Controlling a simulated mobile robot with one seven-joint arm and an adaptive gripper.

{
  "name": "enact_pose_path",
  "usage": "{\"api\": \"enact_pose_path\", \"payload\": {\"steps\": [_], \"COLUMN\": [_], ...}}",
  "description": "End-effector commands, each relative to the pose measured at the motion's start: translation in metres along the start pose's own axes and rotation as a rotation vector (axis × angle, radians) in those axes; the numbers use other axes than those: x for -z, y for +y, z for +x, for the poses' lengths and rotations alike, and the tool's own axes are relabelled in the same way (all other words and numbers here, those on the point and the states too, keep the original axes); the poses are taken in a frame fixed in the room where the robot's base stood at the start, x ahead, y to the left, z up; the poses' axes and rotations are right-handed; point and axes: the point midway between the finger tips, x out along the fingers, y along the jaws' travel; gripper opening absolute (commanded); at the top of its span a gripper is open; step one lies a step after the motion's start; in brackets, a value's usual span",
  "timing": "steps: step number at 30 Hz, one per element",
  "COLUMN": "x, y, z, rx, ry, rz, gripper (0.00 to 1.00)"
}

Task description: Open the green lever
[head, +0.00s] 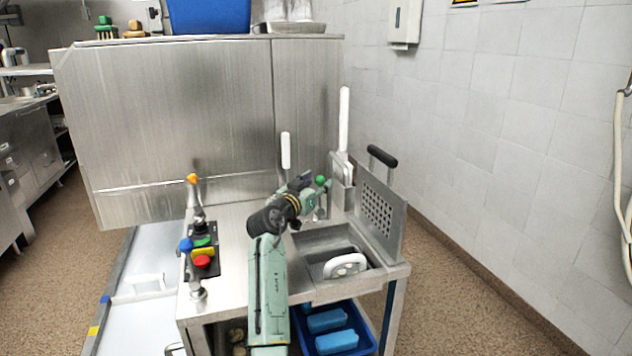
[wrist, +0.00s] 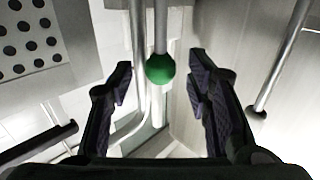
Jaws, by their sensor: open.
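The green lever's round green knob (head: 320,180) shows in the head view at the back of the steel counter, right at the end of my arm. In the wrist view the green knob (wrist: 160,69) sits on a thin metal rod, in the gap between my gripper's fingertips. My gripper (wrist: 160,80) is open, with one dark finger on each side of the knob and clear space on both sides. In the head view my gripper (head: 308,184) is small and partly hidden by my own wrist. The lever's base is hard to make out.
An orange-knobbed lever (head: 193,180) and a blue-knobbed lever (head: 187,246) stand on the left, beside a button panel (head: 203,252). A sink basin (head: 318,240) lies right of my arm. A perforated basket panel (head: 379,212) with a black handle stands upright at the right.

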Motion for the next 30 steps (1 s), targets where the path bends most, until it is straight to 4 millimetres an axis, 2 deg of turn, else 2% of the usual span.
{"api": "enact_pose_path", "payload": {"steps": [8,27,30], "x": [-0.0005,-0.0005,-0.0005], "y": [-0.0001,-0.0005,-0.0005], "z": [0.0008,0.0005,0.0004], "rx": [0.000,0.001,0.001], "ry": [0.000,0.000,0.000], "rz": [0.000,-0.001,-0.001], "gripper": [0.44,0.01,0.00]}}
